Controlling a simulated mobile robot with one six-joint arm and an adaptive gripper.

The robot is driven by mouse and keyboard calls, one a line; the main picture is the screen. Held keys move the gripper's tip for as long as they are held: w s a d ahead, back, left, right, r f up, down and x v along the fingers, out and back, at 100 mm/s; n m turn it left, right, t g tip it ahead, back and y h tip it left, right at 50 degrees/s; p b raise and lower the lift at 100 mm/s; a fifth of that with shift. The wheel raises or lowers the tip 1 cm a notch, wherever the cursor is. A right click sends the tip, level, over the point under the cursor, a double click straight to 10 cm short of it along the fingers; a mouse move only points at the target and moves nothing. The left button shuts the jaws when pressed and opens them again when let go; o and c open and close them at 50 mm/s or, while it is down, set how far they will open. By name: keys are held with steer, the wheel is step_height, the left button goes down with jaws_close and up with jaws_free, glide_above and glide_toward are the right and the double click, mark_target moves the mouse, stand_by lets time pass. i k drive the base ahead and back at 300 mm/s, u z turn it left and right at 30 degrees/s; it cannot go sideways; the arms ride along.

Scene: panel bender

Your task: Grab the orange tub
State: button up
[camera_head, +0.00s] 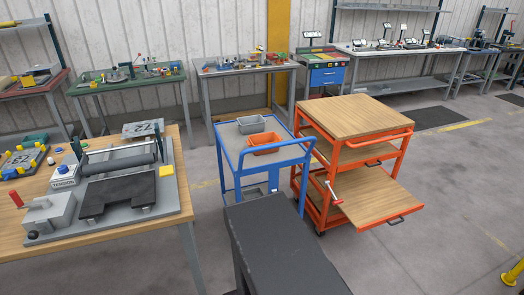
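The orange tub (265,143) is a small open-topped bin. It stands on the top shelf of the blue cart (231,157), near the middle of the view. A grey tub (251,124) of similar shape stands just behind it, close to its rear left side. The cart's blue handle rail passes to the right and in front of the orange tub. The inside of the orange tub looks empty from here. My gripper is not in view, so its place relative to the tub does not show.
An orange cart (354,117) with wooden shelves stands close right of the blue cart, its lower shelf jutting forward. A wooden workbench (110,245) with a bending machine (118,180) fills the left. More benches line the wall. Grey floor (440,225) is open at right.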

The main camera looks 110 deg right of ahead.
mark_target(254, 140)
steer(key=z, duration=0.2)
steer(key=i, duration=0.55)
steer(key=z, duration=1.45)
steer(key=k, duration=0.2)
steer(key=z, duration=2.1)
